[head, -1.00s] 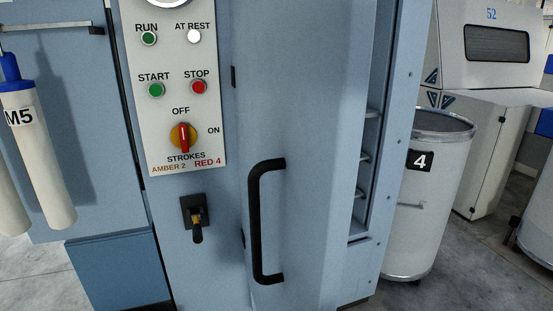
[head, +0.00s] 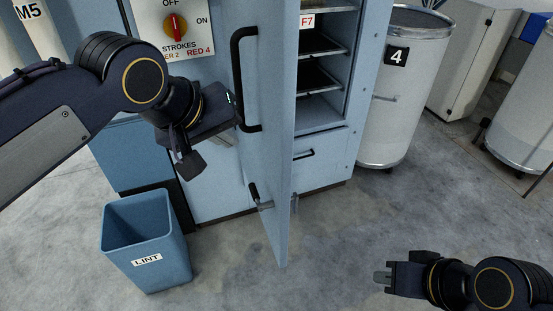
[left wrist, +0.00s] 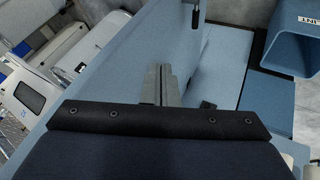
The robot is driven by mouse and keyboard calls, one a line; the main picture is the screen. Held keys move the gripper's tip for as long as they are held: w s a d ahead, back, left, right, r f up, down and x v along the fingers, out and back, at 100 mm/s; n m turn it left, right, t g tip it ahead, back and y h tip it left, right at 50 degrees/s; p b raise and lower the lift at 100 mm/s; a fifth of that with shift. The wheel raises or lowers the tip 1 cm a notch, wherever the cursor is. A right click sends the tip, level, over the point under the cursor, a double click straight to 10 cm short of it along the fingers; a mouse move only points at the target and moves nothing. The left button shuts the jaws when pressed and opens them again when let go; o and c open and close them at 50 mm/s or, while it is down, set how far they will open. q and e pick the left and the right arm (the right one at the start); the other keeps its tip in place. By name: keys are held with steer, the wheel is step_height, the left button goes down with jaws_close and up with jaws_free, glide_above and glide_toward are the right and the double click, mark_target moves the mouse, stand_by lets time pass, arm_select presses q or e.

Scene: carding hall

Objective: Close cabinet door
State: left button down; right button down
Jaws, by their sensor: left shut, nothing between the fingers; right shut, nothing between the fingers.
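The pale blue cabinet door (head: 275,130) stands open in the head view, swung out toward me and seen nearly edge-on. Its black bar handle (head: 238,75) is on the outer, left face, with a small black latch (head: 255,195) lower down. The cabinet's open shelves (head: 320,75) show to the right of the door. My left gripper (head: 224,137) is shut and empty, at the outer-face side of the door, just below the handle. In the left wrist view its shut fingers (left wrist: 158,85) are beside the door panel (left wrist: 110,60); contact is unclear. My right gripper (head: 383,278) is shut and empty, low at the right over the floor.
A blue LINT bin (head: 145,245) stands on the floor below my left arm. A white drum marked 4 (head: 395,100) stands right of the cabinet. A control panel (head: 175,30) is left of the door. The floor right of the door is clear.

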arm_select(q)
glide_toward(277, 154)
step_height(277, 154, down, 4)
steer(key=a, duration=0.2)
steer(key=w+d+p, duration=0.2)
steer(key=d, duration=0.1)
steer(key=shift+w+d+r, duration=0.1)
steer(key=shift+d+r, duration=0.05)
steer(key=shift+d, duration=0.1)
steer(key=shift+d, duration=0.15)
